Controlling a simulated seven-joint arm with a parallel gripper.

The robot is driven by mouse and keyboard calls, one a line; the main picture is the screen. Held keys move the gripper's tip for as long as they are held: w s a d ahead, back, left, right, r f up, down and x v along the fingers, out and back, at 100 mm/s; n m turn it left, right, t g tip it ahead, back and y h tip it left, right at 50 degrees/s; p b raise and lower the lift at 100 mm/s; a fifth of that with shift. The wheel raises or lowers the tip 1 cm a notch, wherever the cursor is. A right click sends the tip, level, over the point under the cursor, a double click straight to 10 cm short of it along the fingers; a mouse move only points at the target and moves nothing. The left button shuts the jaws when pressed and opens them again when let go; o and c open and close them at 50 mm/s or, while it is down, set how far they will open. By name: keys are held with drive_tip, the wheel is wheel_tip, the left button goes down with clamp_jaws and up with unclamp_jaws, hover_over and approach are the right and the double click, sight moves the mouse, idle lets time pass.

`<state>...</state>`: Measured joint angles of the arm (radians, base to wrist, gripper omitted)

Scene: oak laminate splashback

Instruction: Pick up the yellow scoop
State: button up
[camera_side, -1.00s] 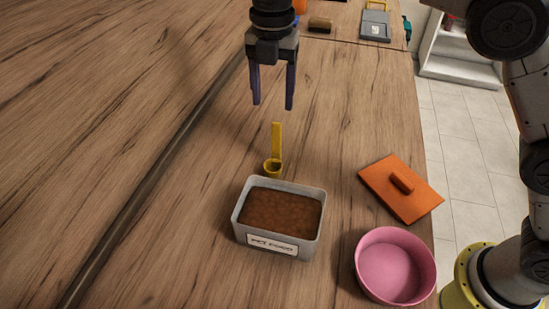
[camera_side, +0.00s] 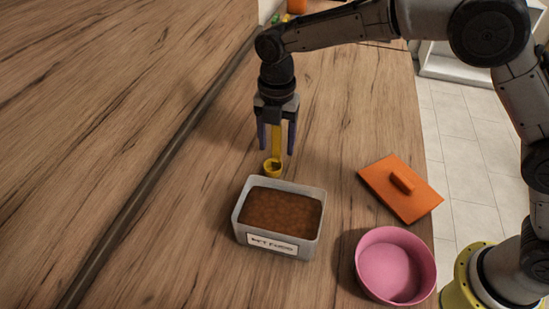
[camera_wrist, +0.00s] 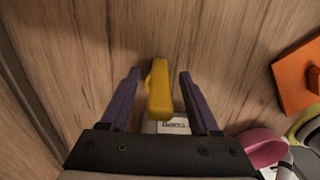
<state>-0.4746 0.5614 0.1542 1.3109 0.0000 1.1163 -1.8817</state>
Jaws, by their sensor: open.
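The yellow scoop (camera_side: 273,166) stands on the wooden counter just behind the grey pet food bin, its cup low and its handle pointing up toward my gripper. My gripper (camera_side: 276,150) is open and lowered over the handle, with one purple finger on each side of it. In the wrist view the scoop's handle (camera_wrist: 160,92) lies between the two fingers of my gripper (camera_wrist: 160,77), with a gap on both sides. The upper part of the handle is partly hidden by my gripper in the side view.
The grey bin (camera_side: 308,238) of brown food stands just in front of the scoop. An orange lid (camera_side: 380,183) with a knob handle and a pink bowl (camera_side: 418,261) lie to the right. The counter left of the bin is clear up to the wall seam.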

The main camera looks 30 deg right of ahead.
clamp_jaws()
idle(0.3)
drive_tip(key=shift+r, duration=0.1)
